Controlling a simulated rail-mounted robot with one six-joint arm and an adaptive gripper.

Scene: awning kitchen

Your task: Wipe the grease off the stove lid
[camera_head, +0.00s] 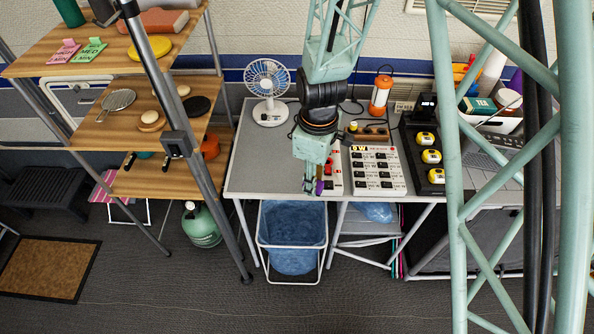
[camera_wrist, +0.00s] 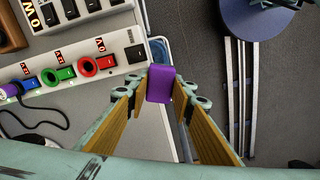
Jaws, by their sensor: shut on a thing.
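My gripper (camera_head: 314,182) hangs over the front edge of the grey table in the head view. It is shut on a small purple block (camera_wrist: 160,83), which shows between the fingertips in the wrist view. I cannot tell whether the block is a sponge or something else. In the head view only a little of the purple shows beside the fingers. I cannot make out a stove lid or any grease in either view.
The grey table (camera_head: 254,165) carries a fan (camera_head: 268,92), an orange lantern (camera_head: 381,95), a switch panel (camera_head: 377,171) and a dark tray (camera_head: 409,140) of yellow items. A blue-lined basket (camera_head: 292,237) stands below. A wooden shelf unit (camera_head: 158,176) stands left.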

